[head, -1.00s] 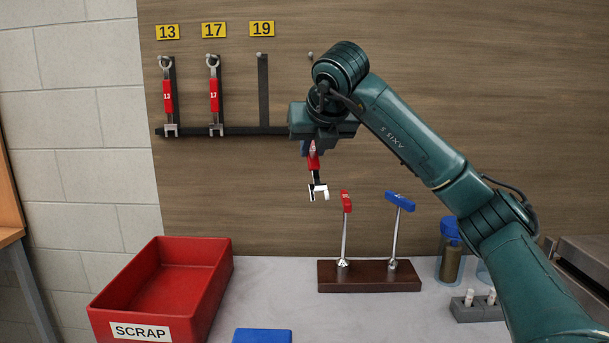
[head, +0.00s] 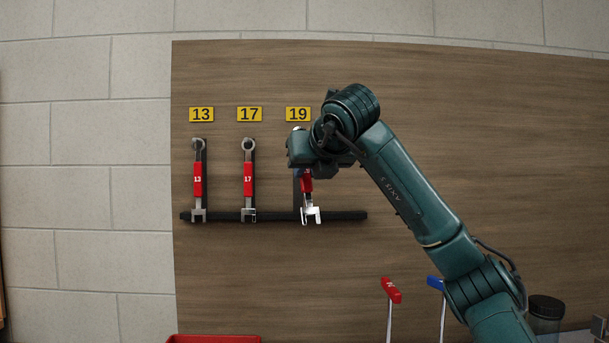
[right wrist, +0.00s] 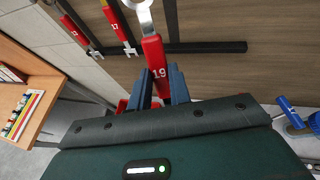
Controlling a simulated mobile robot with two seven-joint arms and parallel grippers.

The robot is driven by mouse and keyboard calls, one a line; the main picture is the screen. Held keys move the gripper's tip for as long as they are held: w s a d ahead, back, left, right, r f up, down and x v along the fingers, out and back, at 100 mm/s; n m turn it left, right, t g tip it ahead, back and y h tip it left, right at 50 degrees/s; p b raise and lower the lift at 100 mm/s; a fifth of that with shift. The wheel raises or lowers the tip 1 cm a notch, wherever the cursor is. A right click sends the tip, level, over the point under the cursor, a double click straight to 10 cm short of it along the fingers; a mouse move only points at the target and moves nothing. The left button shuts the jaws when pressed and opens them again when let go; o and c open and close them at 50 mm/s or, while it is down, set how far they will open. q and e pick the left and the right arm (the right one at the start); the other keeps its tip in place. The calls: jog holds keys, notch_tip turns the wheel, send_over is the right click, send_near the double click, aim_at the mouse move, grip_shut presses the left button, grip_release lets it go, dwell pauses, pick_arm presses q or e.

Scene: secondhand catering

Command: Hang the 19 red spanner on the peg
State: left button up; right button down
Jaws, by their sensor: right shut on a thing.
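The red 19 spanner (head: 307,184) hangs upright in my right gripper (head: 306,170), its open-jaw end down, in front of the board below the yellow 19 label (head: 298,114). In the right wrist view the gripper (right wrist: 161,88) is shut on the red handle marked 19 (right wrist: 157,62). The spanner's upper metal end (right wrist: 145,12) is cut off by the frame's top edge. In the head view my gripper and wrist hide the peg under the 19 label and most of the upper end, so I cannot tell whether they touch. My left gripper is not in view.
The 13 spanner (head: 198,180) and 17 spanner (head: 248,180) hang to the left. A black rail (head: 345,215) crosses the board below them. A red T-handle (head: 391,290) and a blue one (head: 435,283) stand below right. The red bin (head: 215,339) shows at the bottom.

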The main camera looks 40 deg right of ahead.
jog(key=shift+w+d+f+p, duration=0.15)
jog(key=shift+w+d+p, duration=0.25)
jog(key=shift+w+d, duration=0.6)
jog(key=shift+w+d+f+p, duration=0.1)
jog(key=shift+w+d+p, duration=0.25)
jog(key=shift+w+d, duration=0.65)
jog(key=shift+w+d+f+p, duration=0.15)
jog(key=shift+w+d+p, duration=0.45)
jog(key=shift+w, duration=0.3)
jog(key=shift+w+d+f+p, duration=0.1)
jog(key=shift+w+d+p, duration=0.35)
jog(key=shift+w+d, duration=0.35)
jog(key=shift+w+a, duration=0.1)
jog(key=shift+a, duration=0.05)
jog(key=c, duration=1.2)
grip_release()
jog(key=b+v, duration=0.2)
jog(key=v, duration=1.1)
